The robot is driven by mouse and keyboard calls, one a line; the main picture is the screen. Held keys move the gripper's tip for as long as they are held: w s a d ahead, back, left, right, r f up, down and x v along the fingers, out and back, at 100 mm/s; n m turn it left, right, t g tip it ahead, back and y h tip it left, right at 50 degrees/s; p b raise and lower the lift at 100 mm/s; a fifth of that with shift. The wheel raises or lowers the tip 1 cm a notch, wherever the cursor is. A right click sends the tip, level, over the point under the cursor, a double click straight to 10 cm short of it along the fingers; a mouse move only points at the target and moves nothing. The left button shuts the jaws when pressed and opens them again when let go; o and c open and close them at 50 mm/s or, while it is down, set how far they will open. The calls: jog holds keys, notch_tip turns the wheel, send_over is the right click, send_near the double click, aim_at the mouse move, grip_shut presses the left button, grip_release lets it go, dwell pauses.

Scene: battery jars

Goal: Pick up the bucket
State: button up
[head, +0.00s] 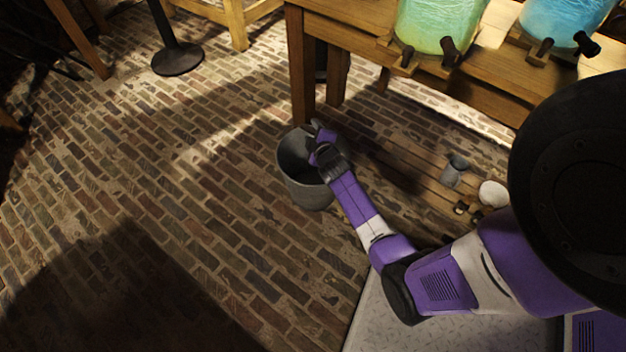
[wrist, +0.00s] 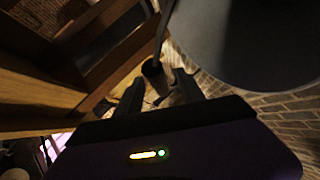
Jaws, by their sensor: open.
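The bucket (head: 302,185) is a grey, open-topped pail standing upright on the brick floor, beside a wooden table leg. In the head view my gripper (head: 320,137) is over the bucket's right side, at its rim, and hides part of the opening. In the wrist view the bucket (wrist: 245,45) fills the upper right as a large grey surface. There my gripper (wrist: 158,84) shows two dark fingers spread apart, with nothing seen held between them. I cannot tell whether the fingers touch the rim.
A wooden table (head: 350,30) behind the bucket carries a green jar (head: 438,22) and a blue jar (head: 565,15) with taps. On its low slatted shelf stand a grey jug (head: 455,170) and a white round item (head: 493,194). Open brick floor (head: 150,200) lies to the left.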

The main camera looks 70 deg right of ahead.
jog(key=shift+w+d+f, duration=0.15)
jog(key=shift+w+d, duration=0.1)
jog(key=shift+d, duration=0.1)
grip_shut()
dwell(1.2)
jog(key=shift+r, duration=0.25)
